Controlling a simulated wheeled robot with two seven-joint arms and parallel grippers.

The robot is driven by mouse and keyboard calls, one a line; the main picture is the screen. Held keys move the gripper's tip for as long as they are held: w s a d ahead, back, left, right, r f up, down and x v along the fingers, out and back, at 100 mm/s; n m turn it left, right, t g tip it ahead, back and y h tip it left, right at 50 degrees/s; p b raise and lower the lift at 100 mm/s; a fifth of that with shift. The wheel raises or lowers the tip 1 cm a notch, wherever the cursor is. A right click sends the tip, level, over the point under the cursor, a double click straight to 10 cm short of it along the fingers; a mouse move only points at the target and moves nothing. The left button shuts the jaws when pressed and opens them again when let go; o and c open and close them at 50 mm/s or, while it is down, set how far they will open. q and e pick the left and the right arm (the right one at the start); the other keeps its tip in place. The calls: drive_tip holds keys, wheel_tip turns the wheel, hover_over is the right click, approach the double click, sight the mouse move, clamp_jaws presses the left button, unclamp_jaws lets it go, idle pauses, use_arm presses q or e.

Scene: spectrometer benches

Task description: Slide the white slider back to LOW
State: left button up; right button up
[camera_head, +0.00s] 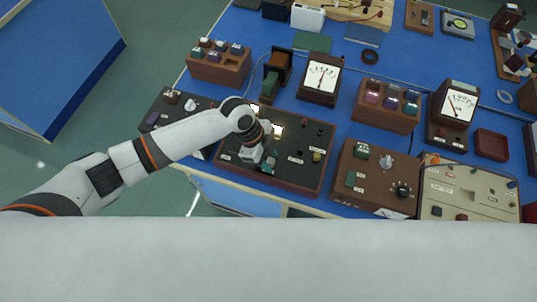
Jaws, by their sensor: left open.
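My left arm comes in from the left, and my left gripper (267,161) is open over the front left part of a dark brown control panel (309,168). The fingers point down close to the panel's face; I cannot tell whether they touch it. I cannot make out the white slider or its LOW mark; the gripper and wrist cover part of that panel. Small red, black and yellow-green controls and pale labels show on the uncovered right part. My right gripper is not in view.
A brown box with knobs (374,181) and a beige panel (468,197) stand right of the dark panel. Behind are a meter (321,78), another meter (457,106) and a block rack (387,107). A black-topped unit (165,116) is left. Blue bench surface shows between them.

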use_arm(q)
clamp_jaws()
drive_tip(key=w+a, duration=0.1)
drive_tip(key=a, duration=0.3)
drive_tip(key=w+a+b, duration=0.1)
drive_tip(key=a, duration=0.3)
drive_tip(key=w+a, duration=0.2)
drive_tip(key=a, duration=0.2)
drive_tip(key=shift+d, duration=0.2)
unclamp_jaws()
drive_tip(key=shift+a, duration=0.2)
